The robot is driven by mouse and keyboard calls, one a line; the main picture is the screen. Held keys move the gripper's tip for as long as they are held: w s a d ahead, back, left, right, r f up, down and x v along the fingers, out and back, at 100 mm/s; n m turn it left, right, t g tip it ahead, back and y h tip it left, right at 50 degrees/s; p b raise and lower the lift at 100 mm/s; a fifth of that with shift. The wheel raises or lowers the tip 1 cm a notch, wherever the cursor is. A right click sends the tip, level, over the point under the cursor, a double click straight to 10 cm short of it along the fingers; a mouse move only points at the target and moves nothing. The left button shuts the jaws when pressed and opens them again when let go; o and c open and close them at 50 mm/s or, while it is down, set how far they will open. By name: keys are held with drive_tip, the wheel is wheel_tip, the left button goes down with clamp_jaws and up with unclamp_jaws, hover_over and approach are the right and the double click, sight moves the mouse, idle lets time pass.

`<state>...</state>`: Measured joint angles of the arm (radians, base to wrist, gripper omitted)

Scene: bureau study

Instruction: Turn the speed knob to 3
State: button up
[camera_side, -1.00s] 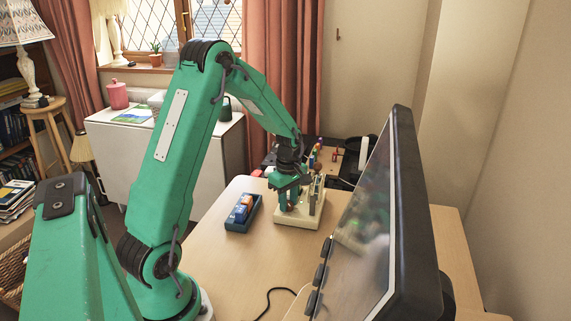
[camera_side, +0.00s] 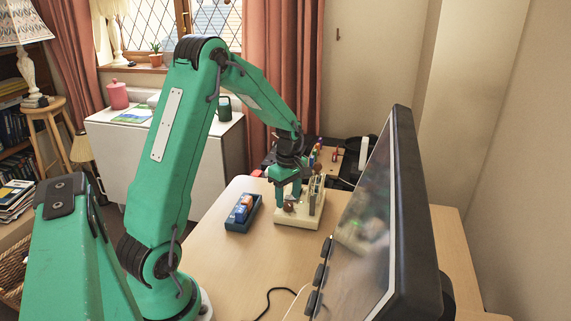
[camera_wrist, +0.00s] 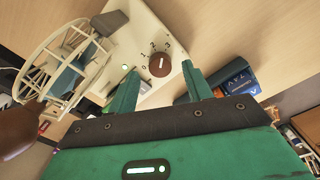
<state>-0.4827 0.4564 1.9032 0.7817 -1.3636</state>
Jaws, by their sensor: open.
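The speed knob (camera_wrist: 159,64) is a round brown knob with a pale pointer mark, on a cream machine base (camera_wrist: 150,25). The printed numbers 0, 1, 2 and 3 run around its left and upper side in the wrist view. I cannot read surely which number the mark points to. My gripper (camera_wrist: 160,72) is open, with one green finger on each side of the knob in the picture and no visible contact. In the side view my gripper (camera_side: 289,192) is just above the knob (camera_side: 290,207), on the cream base (camera_side: 299,221).
A dark blue tray (camera_side: 230,226) with small blue and orange boxes stands left of the machine. A wire-frame part (camera_wrist: 65,65) rises from the machine beside my gripper. A large monitor (camera_side: 375,220) stands at the right. The front of the desk (camera_side: 240,260) is mostly clear.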

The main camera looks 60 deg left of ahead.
sight(287, 203)
drive_tip(key=shift+r, duration=2.95)
drive_tip(key=shift+m, duration=0.3)
drive_tip(key=m, duration=0.6)
drive_tip(key=shift+f+m, duration=0.1)
drive_tip(key=shift+m, duration=0.2)
drive_tip(key=m, duration=0.4)
drive_tip(key=shift+a, duration=0.1)
drive_tip(key=m, duration=0.4)
drive_tip(key=shift+s, duration=0.1)
drive_tip(key=shift+f, duration=0.2)
drive_tip(key=shift+f, duration=3.75)
